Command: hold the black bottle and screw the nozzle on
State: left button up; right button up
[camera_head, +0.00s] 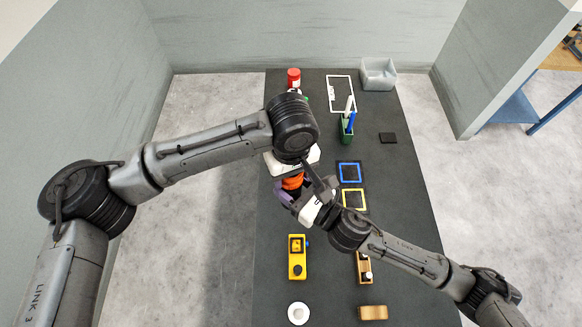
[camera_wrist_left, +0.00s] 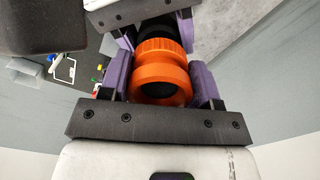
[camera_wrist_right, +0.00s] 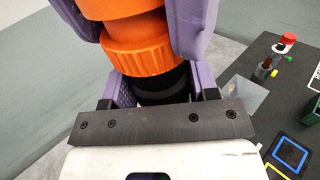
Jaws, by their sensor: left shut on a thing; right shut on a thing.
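The orange nozzle (camera_head: 292,183) is above the table, between my two grippers. My left gripper (camera_wrist_left: 160,80) is shut on the nozzle, its purple fingers on both sides of it. The black bottle (camera_wrist_right: 160,88) is between the purple fingers of my right gripper (camera_wrist_right: 160,95), which is shut on it. In the right wrist view the nozzle (camera_wrist_right: 140,50) lies directly against the bottle, in line with it. The bottle also shows beyond the nozzle in the left wrist view (camera_wrist_left: 155,30). I cannot tell how far the threads engage. In the head view the grippers hide the bottle.
Below on the dark table (camera_head: 340,290) are a yellow box (camera_head: 297,262), a white round dish (camera_head: 298,313) and a wooden block (camera_head: 373,312). Blue (camera_head: 349,172) and yellow (camera_head: 354,199) square frames lie to the right. A green pen holder (camera_head: 346,132) and grey bin (camera_head: 378,75) stand farther back.

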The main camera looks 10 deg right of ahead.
pick_arm(q)
jog(key=shift+f, duration=0.75)
dwell(0.5)
jog(key=o, duration=0.9)
jog(key=shift+r, duration=2.3)
jog(key=shift+c, duration=0.2)
jog(key=shift+r, duration=0.1)
jog(key=shift+c, duration=0.3)
jog(key=shift+w+r, duration=0.15)
jog(key=shift+r, duration=1.25)
